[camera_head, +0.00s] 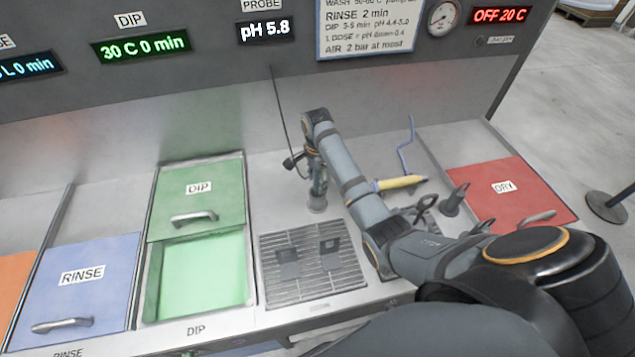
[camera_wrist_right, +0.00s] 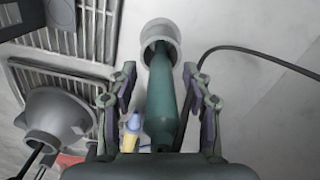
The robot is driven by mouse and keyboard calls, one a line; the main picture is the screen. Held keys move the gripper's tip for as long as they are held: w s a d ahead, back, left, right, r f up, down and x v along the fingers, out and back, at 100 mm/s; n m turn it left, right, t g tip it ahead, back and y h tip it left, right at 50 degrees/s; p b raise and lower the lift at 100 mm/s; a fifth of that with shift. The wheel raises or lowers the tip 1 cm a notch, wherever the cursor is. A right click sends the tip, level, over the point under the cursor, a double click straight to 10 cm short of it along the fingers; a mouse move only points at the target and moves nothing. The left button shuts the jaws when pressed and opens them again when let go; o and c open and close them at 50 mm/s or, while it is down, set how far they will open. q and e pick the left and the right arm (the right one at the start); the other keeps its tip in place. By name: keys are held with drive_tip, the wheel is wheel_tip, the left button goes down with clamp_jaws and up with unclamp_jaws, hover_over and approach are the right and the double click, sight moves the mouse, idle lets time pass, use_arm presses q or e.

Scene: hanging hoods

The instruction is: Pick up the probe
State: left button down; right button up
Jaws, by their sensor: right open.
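The probe, with a dark teal body, stands in a small grey round holder. In the right wrist view the probe (camera_wrist_right: 160,100) lies between the two fingers, its far end inside the holder cup (camera_wrist_right: 160,32). In the head view the holder (camera_head: 317,206) is on the steel counter, and my right gripper (camera_head: 317,175) is directly over it, hiding most of the probe. In the wrist view my right gripper (camera_wrist_right: 160,82) is open, with a finger on each side of the probe and visible gaps. A black cable (camera_wrist_right: 245,52) runs off to the right. My left gripper is not in view.
A metal grate (camera_head: 310,285) with two small plates lies in front of the holder. A yellow-handled tool (camera_head: 400,182) with a blue hose lies to the right. The green DIP bath (camera_head: 205,275) is partly uncovered; the red DRY lid (camera_head: 510,190) is shut.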

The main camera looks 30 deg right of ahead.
drive_tip(key=shift+f, duration=0.35)
clamp_jaws()
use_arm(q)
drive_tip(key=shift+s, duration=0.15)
use_arm(e)
drive_tip(key=shift+w+r, duration=0.1)
